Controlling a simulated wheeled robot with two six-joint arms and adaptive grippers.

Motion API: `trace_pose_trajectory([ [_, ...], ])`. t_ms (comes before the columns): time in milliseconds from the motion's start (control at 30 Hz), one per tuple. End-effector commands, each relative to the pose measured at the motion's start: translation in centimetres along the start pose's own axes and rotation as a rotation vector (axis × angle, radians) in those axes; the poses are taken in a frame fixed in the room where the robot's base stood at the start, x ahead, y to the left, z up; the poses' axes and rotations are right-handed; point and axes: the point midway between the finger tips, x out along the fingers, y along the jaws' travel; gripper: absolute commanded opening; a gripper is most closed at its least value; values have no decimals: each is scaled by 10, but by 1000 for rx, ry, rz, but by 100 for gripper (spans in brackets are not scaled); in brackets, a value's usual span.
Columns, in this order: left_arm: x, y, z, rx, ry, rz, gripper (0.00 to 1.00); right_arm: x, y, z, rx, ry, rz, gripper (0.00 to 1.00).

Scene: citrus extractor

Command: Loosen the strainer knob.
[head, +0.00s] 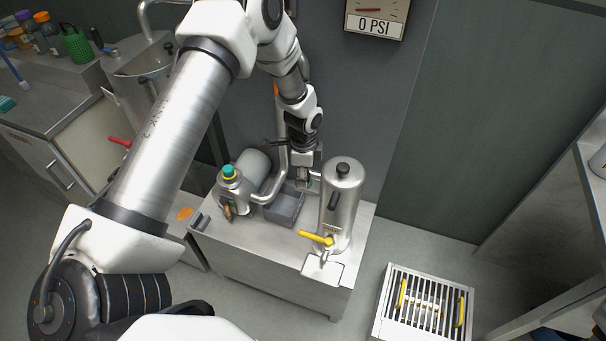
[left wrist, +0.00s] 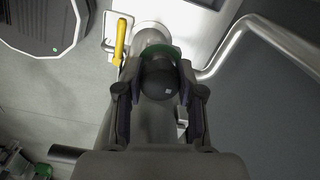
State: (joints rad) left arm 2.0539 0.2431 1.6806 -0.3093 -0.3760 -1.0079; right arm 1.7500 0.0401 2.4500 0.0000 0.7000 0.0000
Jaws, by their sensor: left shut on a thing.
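A dark round knob (left wrist: 160,82) with a small pale mark sits between the two fingers of my left gripper in the left wrist view. A green ring (left wrist: 162,51) shows just beyond it. My left gripper (head: 306,180) points down just left of the steel canister (head: 341,200) in the head view. It is shut on the dark knob, which the gripper and arm hide in the head view. A separate black knob (head: 343,169) on top of the canister is free.
A yellow lever (head: 316,237) is low on the canister; it also shows in the left wrist view (left wrist: 119,40). A pump with a teal cap (head: 229,171), a grey bin (head: 285,207) and a bent pipe (head: 274,188) stand left. A floor grate (head: 391,326) lies right.

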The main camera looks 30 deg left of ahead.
Motion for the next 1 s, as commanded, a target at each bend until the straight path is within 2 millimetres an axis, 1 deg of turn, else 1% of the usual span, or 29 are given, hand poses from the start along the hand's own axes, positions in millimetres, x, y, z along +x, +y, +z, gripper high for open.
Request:
trace_pose_trajectory([
  [167, 1, 2, 0, -74, -1, 3, 3, -3, 0, 0, 0, 0, 0, 0],
  [367, 1, 2, 0, -219, -2, 4, 3, -9, 0, 0, 0, 0, 0, 0],
  [1000, 1, 4, 1, -820, -6, 5, 3, -33, 0, 0, 0, 0, 0, 0],
])
